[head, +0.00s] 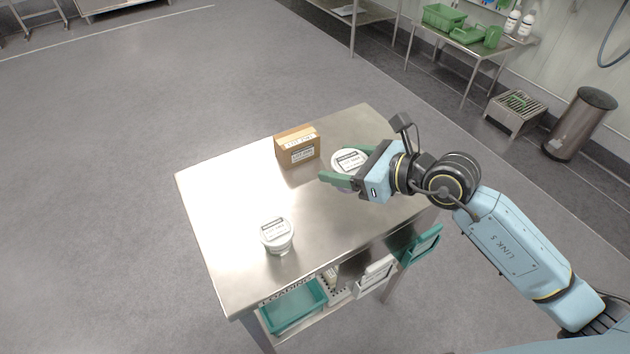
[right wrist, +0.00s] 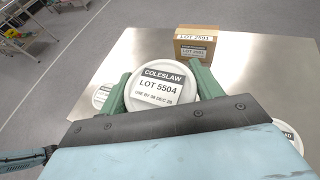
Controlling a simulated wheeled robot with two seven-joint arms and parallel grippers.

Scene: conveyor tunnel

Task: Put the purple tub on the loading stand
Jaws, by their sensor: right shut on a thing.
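My right gripper (head: 345,166) is shut on a white-lidded tub (head: 347,158), with green fingers on either side of it. In the right wrist view the held tub's lid (right wrist: 162,88) reads COLESLAW, LOT 5504. Its sides are mostly hidden, and I cannot make out a purple colour. I cannot tell whether the tub touches the top.
A second white-lidded tub (head: 277,236) stands near the table's front left. A cardboard box (head: 298,146) stands at the back. Another lid (right wrist: 286,132) shows partly at the wrist view's lower right. Teal trays (head: 293,307) sit below. The tabletop's left part is clear.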

